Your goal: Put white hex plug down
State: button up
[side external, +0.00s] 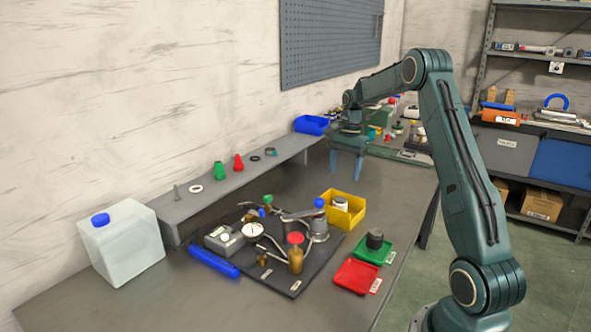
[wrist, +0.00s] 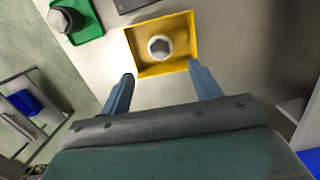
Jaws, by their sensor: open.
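The white hex plug (wrist: 159,47) lies inside the yellow bin (wrist: 133,62) in the wrist view, touching neither finger. In the side view a pale, rounded plug (side external: 340,203) shows in the yellow bin (side external: 358,213). My gripper (side external: 346,174) has its two blue fingers spread and points down, above and behind the bin. In the wrist view my gripper (wrist: 162,84) is open and empty, with its fingertips near the bin's near edge.
A green tray (side external: 371,254) holding a dark grey part (side external: 375,239) and a red tray (side external: 353,279) stand in front. A black mat (side external: 283,277) with valves and gauges lies left of the bin. A raised shelf (side external: 214,198) runs along the wall. The bench beneath my gripper is clear.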

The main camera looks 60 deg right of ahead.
jog(key=s+a+r+n+t+h, duration=0.15)
jog(key=a+r+n, duration=0.25)
jog(key=a+r, duration=0.45)
jog(key=s+a+r+n+t, duration=0.1)
jog(key=s+a+r+n, duration=0.3)
jog(key=a, duration=0.8)
jog(key=s+a+n+t, duration=0.3)
jog(key=s+a+n, duration=0.8)
jog(key=s, duration=0.5)
jog(key=shift+a, duration=1.2)
